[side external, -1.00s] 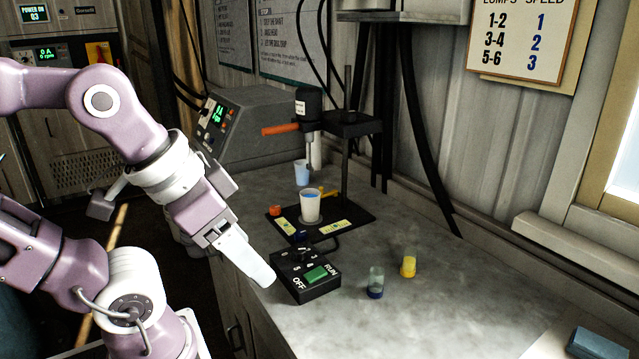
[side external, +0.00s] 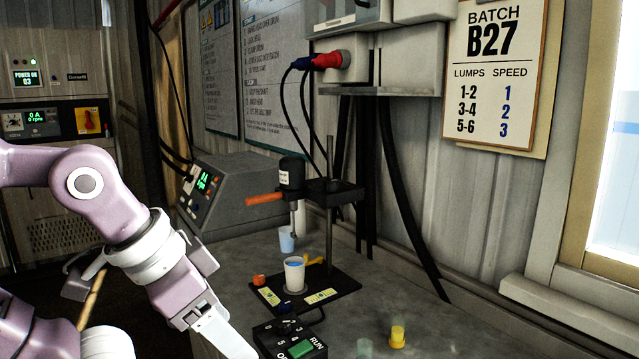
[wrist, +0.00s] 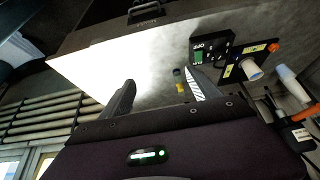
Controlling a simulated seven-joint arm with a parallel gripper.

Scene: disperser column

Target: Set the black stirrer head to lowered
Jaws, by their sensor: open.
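The black stirrer head (side external: 291,173) sits on the upright post of its stand, with an orange handle (side external: 265,198) sticking out to the left. Its shaft hangs down above a white cup (side external: 294,273) on the black stand base (side external: 340,283). The shaft's lower end appears to be above the cup rim. My gripper (side external: 236,340) is at the lower left, in front of the stand and well apart from the head and handle. In the wrist view the two fingers (wrist: 160,95) are spread with nothing between them. The orange handle also shows there at the right edge (wrist: 300,115).
A black control box (side external: 290,342) with a green RUN/OFF switch is beside my gripper. A yellow-filled vial (side external: 397,338) and a clear vial (side external: 364,348) stand at the front. A grey power unit (side external: 240,195) is behind left.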

